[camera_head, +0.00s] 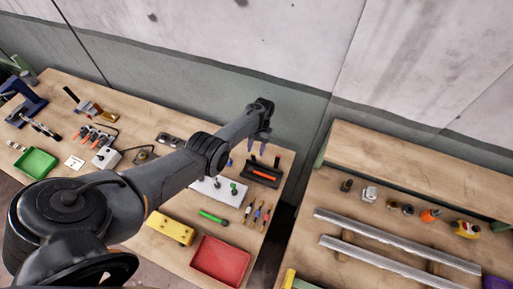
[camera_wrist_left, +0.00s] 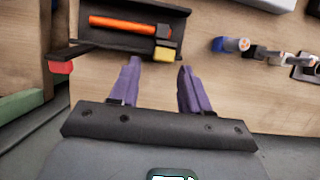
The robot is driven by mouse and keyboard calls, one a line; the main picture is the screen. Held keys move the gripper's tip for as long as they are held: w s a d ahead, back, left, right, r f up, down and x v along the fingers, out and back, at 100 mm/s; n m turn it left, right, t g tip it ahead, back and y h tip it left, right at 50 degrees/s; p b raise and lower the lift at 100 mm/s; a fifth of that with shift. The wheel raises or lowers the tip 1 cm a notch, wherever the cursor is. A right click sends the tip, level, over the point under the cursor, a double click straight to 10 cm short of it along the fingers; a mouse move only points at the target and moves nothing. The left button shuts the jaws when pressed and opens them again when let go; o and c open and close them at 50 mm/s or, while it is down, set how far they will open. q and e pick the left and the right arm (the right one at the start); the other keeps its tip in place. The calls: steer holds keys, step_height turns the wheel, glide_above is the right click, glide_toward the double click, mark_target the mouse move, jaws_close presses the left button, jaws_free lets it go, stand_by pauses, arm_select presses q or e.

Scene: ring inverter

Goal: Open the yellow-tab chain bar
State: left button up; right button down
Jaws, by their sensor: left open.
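A black holder (camera_head: 250,179) with an orange rod (camera_head: 266,174) stands near the bench's far right corner. In the left wrist view the holder (camera_wrist_left: 110,38) is at the top, with the orange rod (camera_wrist_left: 125,25) lying in it. A yellow tab (camera_wrist_left: 163,54) sits at the end of a short dark bar at the holder's right end. A red tab (camera_wrist_left: 60,68) is on another dark bar that sticks out at the left. My left gripper (camera_head: 257,146) is open and empty; in the wrist view its purple fingers (camera_wrist_left: 159,68) are just below the yellow tab, apparently apart from it.
Several small tools (camera_head: 257,214) lie to the front of the holder, beside a white board (camera_head: 205,188). A red tray (camera_head: 219,261) and a yellow block (camera_head: 170,228) are nearer. A gap separates this bench from the right bench with metal rails (camera_head: 395,245). The wall is behind.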

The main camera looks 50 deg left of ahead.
arm_select(q)
steer(key=shift+r, duration=0.1)
steer(key=v, duration=1)
steer(key=shift+w+r, duration=0.15)
steer(key=shift+r, duration=0.15)
steer(key=shift+a, duration=0.1)
